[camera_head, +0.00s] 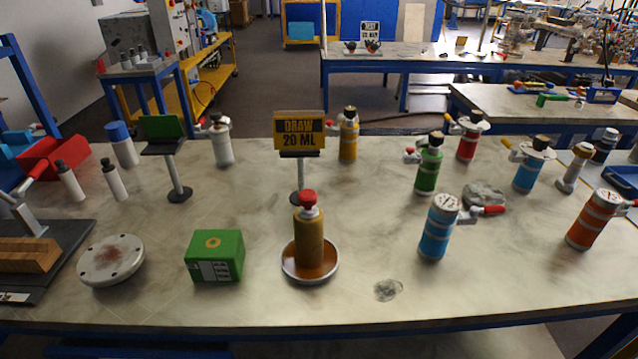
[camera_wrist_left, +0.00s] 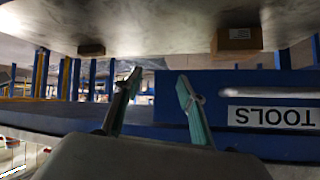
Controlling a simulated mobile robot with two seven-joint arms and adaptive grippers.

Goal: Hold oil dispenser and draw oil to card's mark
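The oil dispenser (camera_head: 309,238) is an amber cylinder with a red top. It stands upright in a round dish (camera_head: 287,273) with a pale rim and amber inside, near the front middle of the table. Behind it the card (camera_head: 299,133) on a stand reads "DRAW 20 ML" on yellow and black. My left gripper (camera_wrist_left: 155,85) shows only in the left wrist view. Its two greenish fingers are apart with nothing between them, facing the edge of a table. My right gripper is not in view.
A green box (camera_head: 215,256) and a round flange plate (camera_head: 111,259) lie left of the dish. A blue vessel (camera_head: 437,228) and several other flanged vessels stand to the right. A grey patch (camera_head: 388,290) marks the table's front. A wooden block sits on a dark mat at far left.

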